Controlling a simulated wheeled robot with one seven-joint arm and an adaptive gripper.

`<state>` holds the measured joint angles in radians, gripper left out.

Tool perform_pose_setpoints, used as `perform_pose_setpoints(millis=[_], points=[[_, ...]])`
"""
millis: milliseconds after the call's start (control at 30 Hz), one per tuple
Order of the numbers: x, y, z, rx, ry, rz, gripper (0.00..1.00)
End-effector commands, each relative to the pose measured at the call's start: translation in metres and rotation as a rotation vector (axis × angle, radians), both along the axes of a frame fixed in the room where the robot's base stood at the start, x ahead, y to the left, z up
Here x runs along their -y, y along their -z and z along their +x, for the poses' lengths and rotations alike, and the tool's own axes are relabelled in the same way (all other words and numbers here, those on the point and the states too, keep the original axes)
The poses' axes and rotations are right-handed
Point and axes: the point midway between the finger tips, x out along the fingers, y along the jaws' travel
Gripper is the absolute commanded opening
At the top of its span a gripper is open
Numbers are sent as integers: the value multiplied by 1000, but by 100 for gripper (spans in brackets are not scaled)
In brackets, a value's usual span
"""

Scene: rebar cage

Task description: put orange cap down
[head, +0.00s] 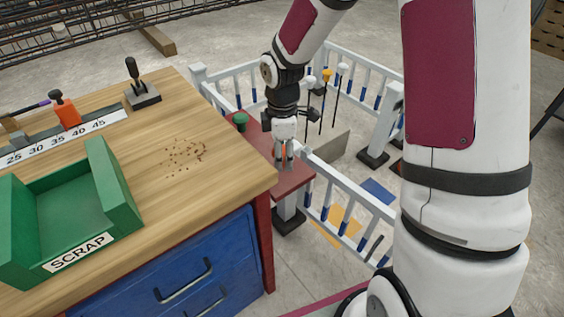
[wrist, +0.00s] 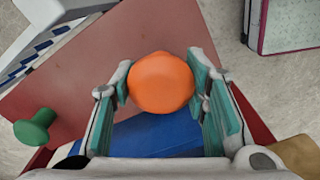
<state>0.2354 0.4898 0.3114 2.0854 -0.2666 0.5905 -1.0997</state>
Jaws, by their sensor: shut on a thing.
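My gripper (head: 284,162) reaches down over a red-brown shelf (head: 293,188) beside the workbench. In the wrist view my gripper (wrist: 163,88) has its green-padded fingers on both sides of the round orange cap (wrist: 161,82), shut on it. The shelf (wrist: 95,65) lies below the cap; I cannot tell whether the cap touches it.
A white railing (head: 350,195) runs close around the shelf. Rods (head: 335,92) with coloured caps stand behind my gripper. The wooden bench (head: 215,165) holds a green scrap bin (head: 118,188), a numbered rack (head: 70,135) and a black-handled tool (head: 140,90). Small brown crumbs lie on it.

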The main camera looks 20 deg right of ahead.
Motion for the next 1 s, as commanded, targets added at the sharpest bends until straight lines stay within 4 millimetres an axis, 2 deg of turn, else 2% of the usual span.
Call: perform_pose_setpoints(millis=[100,200,567,600,667,1000], points=[[0,20,-1,-5,0,0,26],[1,29,-1,-3,-1,0,26],[1,31,-1,-2,-1,-1,26],[1,31,-1,-2,-1,-1,48],[1,31,-1,-2,-1,-1,62],[1,29,0,-1,0,-1,62]])
